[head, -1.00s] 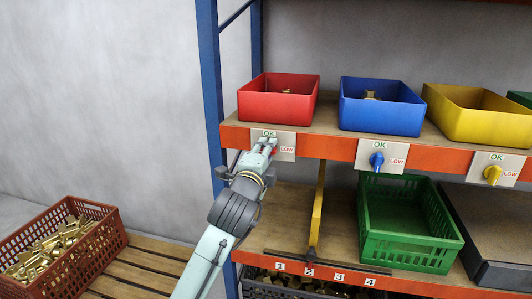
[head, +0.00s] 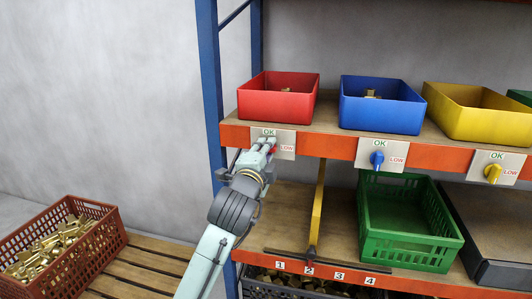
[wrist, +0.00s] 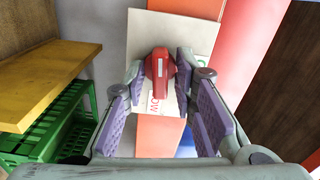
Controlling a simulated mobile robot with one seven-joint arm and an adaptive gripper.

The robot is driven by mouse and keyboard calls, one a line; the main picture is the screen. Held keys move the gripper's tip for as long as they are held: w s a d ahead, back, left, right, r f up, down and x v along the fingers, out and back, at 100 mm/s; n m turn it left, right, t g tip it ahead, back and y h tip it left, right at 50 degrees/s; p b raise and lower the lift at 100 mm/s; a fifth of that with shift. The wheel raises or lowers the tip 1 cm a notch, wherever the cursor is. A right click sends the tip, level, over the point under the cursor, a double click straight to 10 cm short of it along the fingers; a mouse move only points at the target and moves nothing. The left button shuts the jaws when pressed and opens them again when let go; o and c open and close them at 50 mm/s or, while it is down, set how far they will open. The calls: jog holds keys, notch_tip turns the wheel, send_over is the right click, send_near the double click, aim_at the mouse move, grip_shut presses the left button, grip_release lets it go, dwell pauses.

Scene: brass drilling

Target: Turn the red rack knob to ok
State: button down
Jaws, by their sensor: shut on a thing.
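The red rack knob (wrist: 160,72) sits on a pale plate (wrist: 199,33) on the orange shelf beam. In the wrist view my gripper (wrist: 160,78) has its two purple-padded fingers on either side of the knob, shut on it. The knob's white line runs up and down in that view, in line with the LOW label (wrist: 156,106). In the head view the OK label (head: 268,132) shows above my gripper (head: 265,149), and LOW (head: 287,148) to its right. Most of the knob is hidden there by my fingers.
Above stand a red bin (head: 278,105), a blue bin (head: 381,115) and a yellow bin (head: 478,122). A blue knob (head: 377,158) and a yellow knob (head: 493,173) lie right along the beam. A blue upright (head: 209,75) stands close left of my gripper.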

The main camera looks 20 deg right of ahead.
jog(key=shift+n+p, duration=2.05)
jog(key=shift+n, duration=6.05)
jog(key=shift+a, duration=0.1)
jog(key=c, duration=1.6)
grip_release()
jog(key=shift+c, duration=0.2)
